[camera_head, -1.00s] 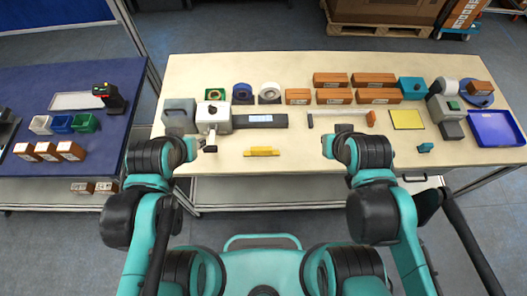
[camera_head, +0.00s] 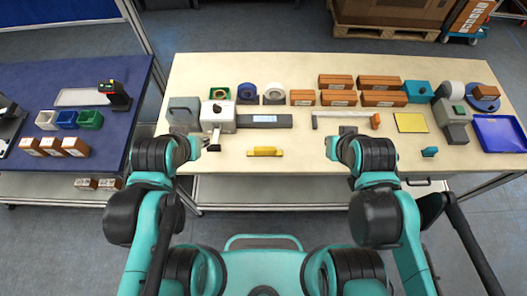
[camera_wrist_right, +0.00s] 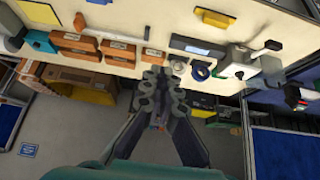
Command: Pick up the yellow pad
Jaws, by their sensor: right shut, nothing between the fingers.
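The yellow pad (camera_head: 410,122) lies flat on the right part of the cream table in the head view. It also shows at the upper left of the right wrist view (camera_wrist_right: 37,11). My right gripper (camera_head: 347,130) is at the table's front part, to the left of the pad and apart from it. In the right wrist view its fingers (camera_wrist_right: 158,82) are together with nothing between them. My left gripper (camera_head: 212,146) is near the table's front left, and its fingers are too small to judge.
Brown boxes (camera_head: 382,99) stand behind the pad on the cream table (camera_head: 310,159). A small teal object (camera_head: 429,152) lies in front of the pad, and a grey device (camera_head: 452,122) stands to its right. A yellow piece (camera_head: 265,151) lies between my arms.

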